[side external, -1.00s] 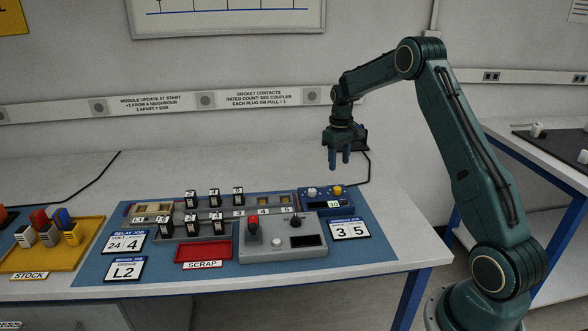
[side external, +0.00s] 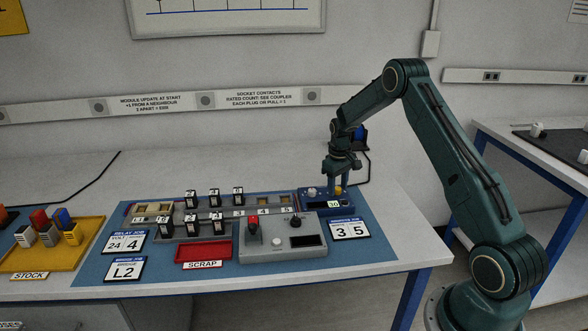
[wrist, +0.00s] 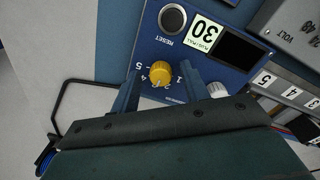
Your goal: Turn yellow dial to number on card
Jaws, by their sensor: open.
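The yellow dial (wrist: 160,74) sits on a blue unit (wrist: 150,50), with printed numbers from 1 to 5 around it. The pointer setting is too small to read surely. My gripper (wrist: 160,80) is open, with one finger on each side of the dial; whether they touch it cannot be told. In the side view my gripper (side external: 336,187) points straight down at the blue unit (side external: 316,208), and the dial (side external: 339,190) shows partly between the fingers. A card (side external: 350,230) reading "3 5" lies in front of the unit; its small header is unreadable.
A white knob (wrist: 217,90) sits close beside one finger. A RESET button (wrist: 172,18) and a "30" label (wrist: 204,33) are on the unit. A grey control box (side external: 283,242), relay sockets and a red scrap tray (side external: 203,251) stand left.

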